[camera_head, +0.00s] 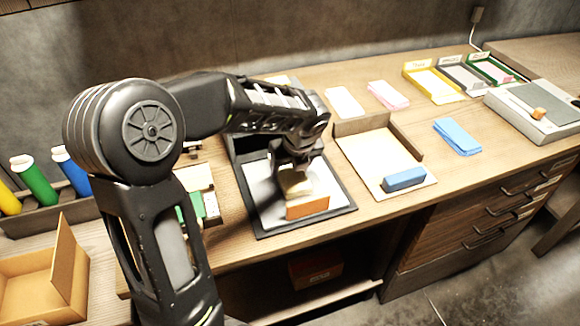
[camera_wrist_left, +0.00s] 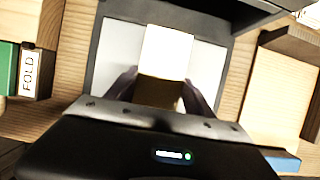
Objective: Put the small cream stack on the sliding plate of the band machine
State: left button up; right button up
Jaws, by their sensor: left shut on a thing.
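The small cream stack (camera_wrist_left: 167,52) is between the fingers of my left gripper (camera_wrist_left: 160,95), which is shut on it. In the head view my left gripper (camera_head: 295,160) points down over the band machine, and the cream stack (camera_head: 294,183) shows below it, partly hidden. The band machine (camera_head: 347,208) has a dark frame around a pale plate (camera_head: 262,200); the plate also shows in the wrist view (camera_wrist_left: 112,62). An orange block (camera_head: 307,206) is at the front of the plate, just before the stack. I cannot tell whether the stack touches the plate. My right gripper is not in view.
Right of the machine is a tray (camera_head: 375,150) with a blue block (camera_head: 404,180). A box marked FOLD (camera_wrist_left: 34,72) stands close on the left. Blue sheets (camera_head: 457,137), a pink stack (camera_head: 388,95) and colored trays (camera_head: 430,82) lie further right and back.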

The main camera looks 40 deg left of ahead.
pick_arm(q)
jog(key=o, duration=1.4)
jog(key=shift+f, duration=0.1)
jog(key=p+v, duration=0.1)
jog(key=v, duration=1.1)
